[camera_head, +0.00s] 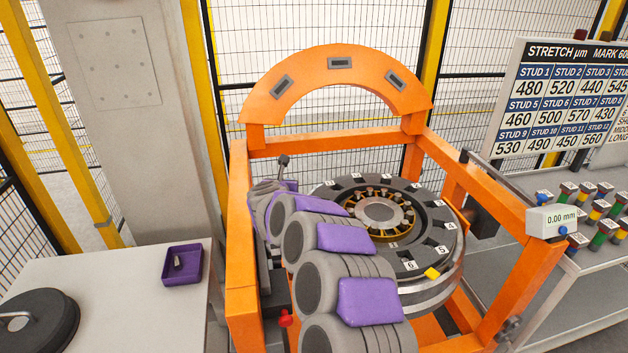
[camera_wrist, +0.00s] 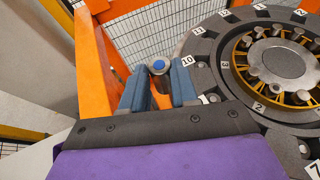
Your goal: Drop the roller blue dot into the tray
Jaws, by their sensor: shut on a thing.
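The roller with the blue dot (camera_wrist: 158,66) shows in the wrist view with its blue-marked end up. My gripper (camera_wrist: 159,78) is shut on it, with a blue-grey finger on each side. In the head view my arm reaches to the left side of the orange gantry, and the roller cannot be made out clearly there. The purple tray (camera_head: 196,278) lies on the light table at the left, apart from my gripper. A small grey roller (camera_head: 178,262) is inside the tray. The tray is not seen in the wrist view.
The orange gantry (camera_head: 340,144) frames a dark round bearing with numbered tags (camera_head: 425,221). A dark round disc (camera_head: 35,325) lies on the light table (camera_head: 120,290), left of the tray. A grey column (camera_head: 125,120) stands behind the table. Coloured studs (camera_head: 597,208) stand at the right.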

